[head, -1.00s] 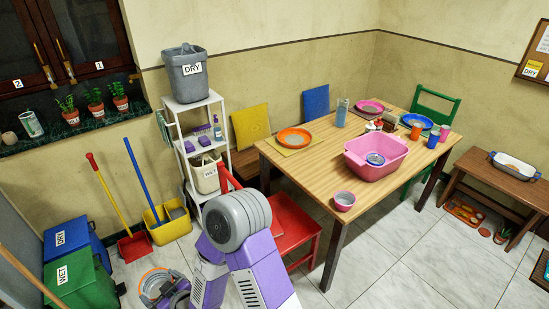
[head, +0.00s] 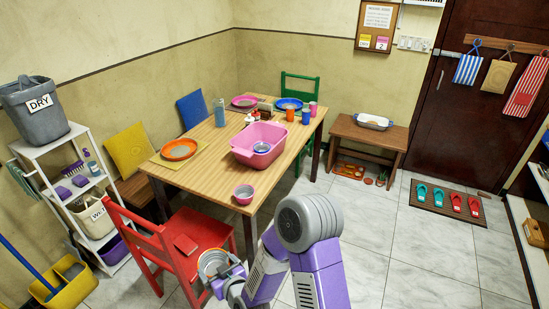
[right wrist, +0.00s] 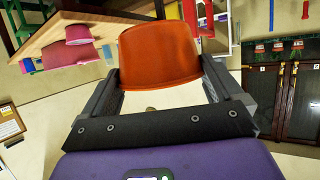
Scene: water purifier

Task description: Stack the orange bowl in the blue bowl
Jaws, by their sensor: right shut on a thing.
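The orange bowl (right wrist: 160,52) is between the two fingers of my right gripper (right wrist: 160,75) in the right wrist view, with the fingers on either side of it. In the head view, the bowl's orange rim (head: 208,255) shows at my right gripper (head: 218,268), low in front of the red chair. A small bowl with a bluish rim (head: 262,146) sits inside the pink tub on the table; it looks like the blue bowl, though the tub hides its lower part. My left gripper is not in view.
The wooden table (head: 205,155) holds the pink tub (head: 245,158), a pink bowl (head: 244,197) near its front edge, plates and cups. A red chair (head: 165,250) stands at the table's near left.

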